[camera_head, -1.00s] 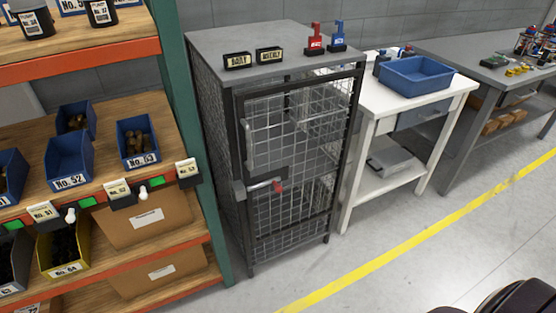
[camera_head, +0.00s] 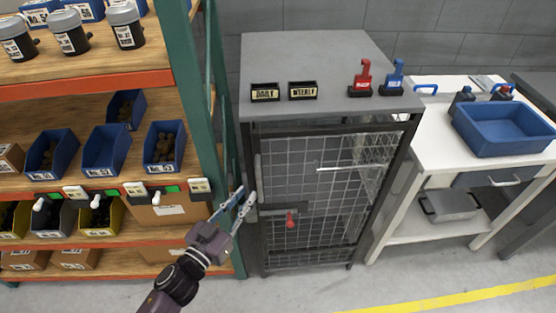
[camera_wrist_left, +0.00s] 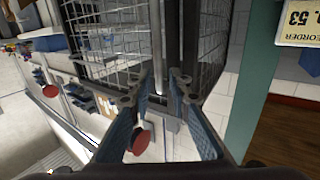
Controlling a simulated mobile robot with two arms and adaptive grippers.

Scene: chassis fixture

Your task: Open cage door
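The cage (camera_head: 318,44) is a grey-topped dark metal cabinet in the middle of the head view. Its wire mesh door (camera_head: 320,235) appears closed in its frame. A dark latch plate with a red handle (camera_head: 291,220) sits at the door's left edge. My left gripper (camera_head: 246,194) is open and empty, left of the latch at the cage's left front post. In the left wrist view the open fingers (camera_wrist_left: 154,85) point toward the cage's mesh and posts (camera_wrist_left: 110,45). Contact with the cage cannot be told. My right gripper is not in view.
A shelf rack with a green post (camera_head: 189,90) and bins stands close on the left. A white table with a blue tray (camera_head: 503,130) stands right. Floor in front is clear.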

